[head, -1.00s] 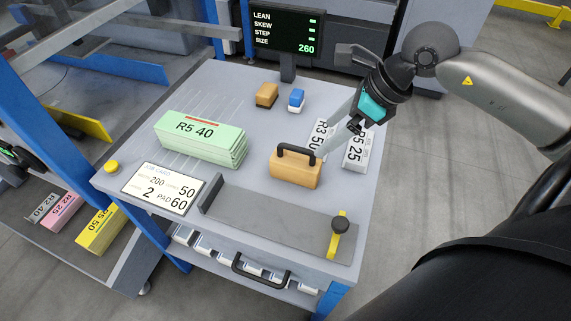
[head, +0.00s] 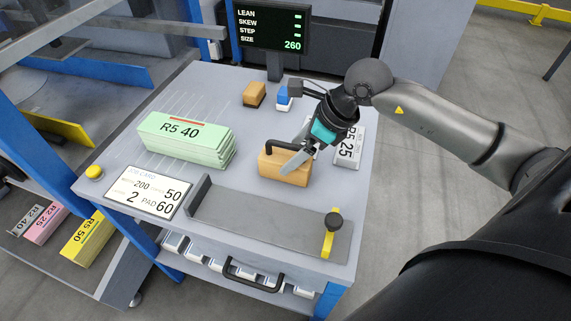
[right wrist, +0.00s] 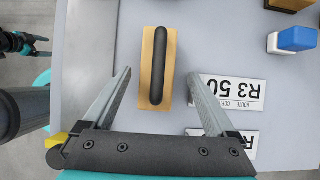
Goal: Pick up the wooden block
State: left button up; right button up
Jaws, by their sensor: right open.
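The wooden block (head: 283,178) is light tan with a black arched handle on top. It lies on the grey table, behind the metal ledge. In the right wrist view the block (right wrist: 146,90) lies ahead of the fingertips, its handle running along its length. My right gripper (head: 296,160) is open and empty, with its fingers close over the block in the head view. In the right wrist view its two fingers (right wrist: 160,75) are spread wide, with the block in the gap between their lines. A black and teal part at that view's upper left looks like my left gripper (right wrist: 25,43); its jaws are unclear.
A green R5 40 stack (head: 185,140) stands left of the block. A small brown block (head: 254,95) and a blue-white block (head: 284,98) lie behind. Printed bundles (head: 348,147) lie to the right. The ledge (head: 260,220) with a yellow clamp (head: 329,240) is in front.

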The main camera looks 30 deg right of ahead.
aim_at(289, 158)
jog(key=x, duration=0.1)
jog(key=b+x, duration=0.1)
jog(key=x, duration=0.1)
jog(key=shift+s+f, duration=0.1)
jog(key=shift+s, duration=0.2)
jog(key=shift+x, duration=0.8)
pick_arm(q)
jog(key=shift+w+d+r, duration=0.9)
jog(key=shift+w+r, duration=0.15)
jog(key=shift+r, duration=0.05)
pick_arm(e)
grip_shut()
